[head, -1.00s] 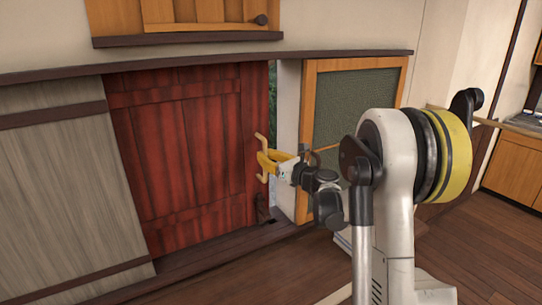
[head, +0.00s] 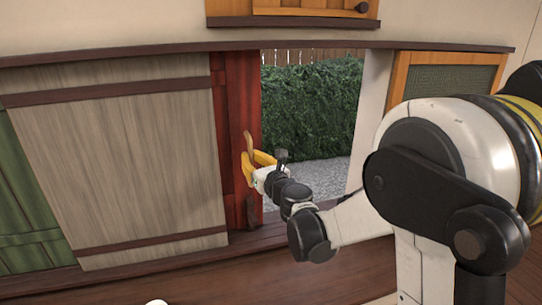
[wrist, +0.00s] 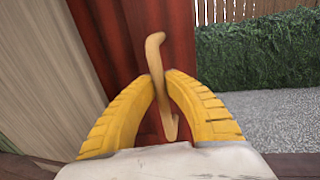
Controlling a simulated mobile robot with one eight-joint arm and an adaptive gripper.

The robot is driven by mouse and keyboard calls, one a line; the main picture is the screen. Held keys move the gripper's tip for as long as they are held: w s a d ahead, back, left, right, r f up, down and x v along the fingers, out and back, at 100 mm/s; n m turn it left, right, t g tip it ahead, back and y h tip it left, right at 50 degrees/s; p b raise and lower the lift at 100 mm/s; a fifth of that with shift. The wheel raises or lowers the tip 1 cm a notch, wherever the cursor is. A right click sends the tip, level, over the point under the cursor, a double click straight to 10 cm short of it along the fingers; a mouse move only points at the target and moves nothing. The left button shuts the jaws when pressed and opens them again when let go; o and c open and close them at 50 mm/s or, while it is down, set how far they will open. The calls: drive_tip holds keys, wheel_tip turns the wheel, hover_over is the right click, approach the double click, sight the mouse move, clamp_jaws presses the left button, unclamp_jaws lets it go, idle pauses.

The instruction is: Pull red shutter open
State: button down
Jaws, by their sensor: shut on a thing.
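The red shutter (head: 234,110) shows as a narrow strip in the head view, mostly hidden behind a grey wooden panel (head: 150,150). To its right is a wide opening onto a hedge and gravel. A pale wooden handle (head: 249,146) stands on the shutter near its right edge. My gripper (head: 257,158) is shut on the handle. In the wrist view, its yellow fingers (wrist: 160,90) close on either side of the handle (wrist: 154,50), with the red shutter (wrist: 120,45) behind it.
A dark wooden rail (head: 330,46) runs above the panels and a sill (head: 215,247) runs below. A green panel (head: 28,195) is at the far left. An orange-framed panel (head: 398,72) stands right of the opening. A small dark fitting (head: 250,212) sits low on the shutter's edge.

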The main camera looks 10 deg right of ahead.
drive_tip(key=shift+a, duration=1.55)
drive_tip(key=c, duration=1.4)
unclamp_jaws()
drive_tip(key=shift+s, duration=0.1)
drive_tip(key=v, duration=1.2)
drive_tip(key=shift+r, duration=0.1)
